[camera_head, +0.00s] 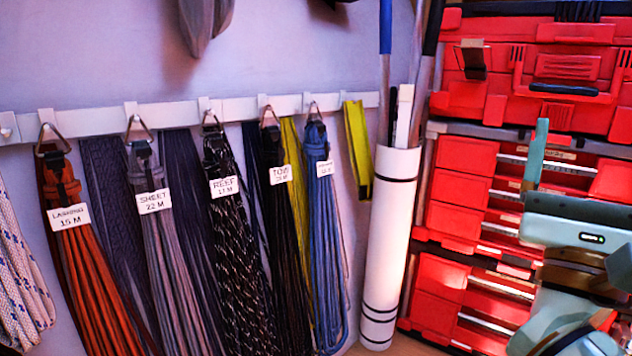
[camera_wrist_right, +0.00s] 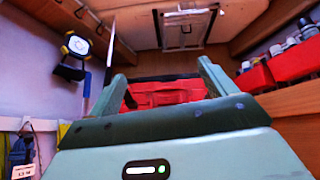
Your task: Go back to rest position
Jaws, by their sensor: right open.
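My right gripper (camera_head: 538,150) is at the right of the head view, in front of the red storage wall, with its fingers pointing up. In the right wrist view the gripper (camera_wrist_right: 163,88) has its two fingers wide apart with nothing between them. My left gripper is not in view. Coiled lines hang on a rail, apart from my gripper: an orange one (camera_head: 95,275) labelled lashing, a grey one (camera_head: 190,270) labelled sheet, a black-and-white one (camera_head: 240,255) labelled reef, a black one (camera_head: 285,250) labelled tow, and a blue one (camera_head: 325,240).
The white hook rail (camera_head: 85,118) runs along the left wall. A white tube (camera_head: 390,245) holding long poles stands between the rail and the red drawers (camera_head: 455,220). In the wrist view, red bins (camera_wrist_right: 294,62) line a shelf on the right.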

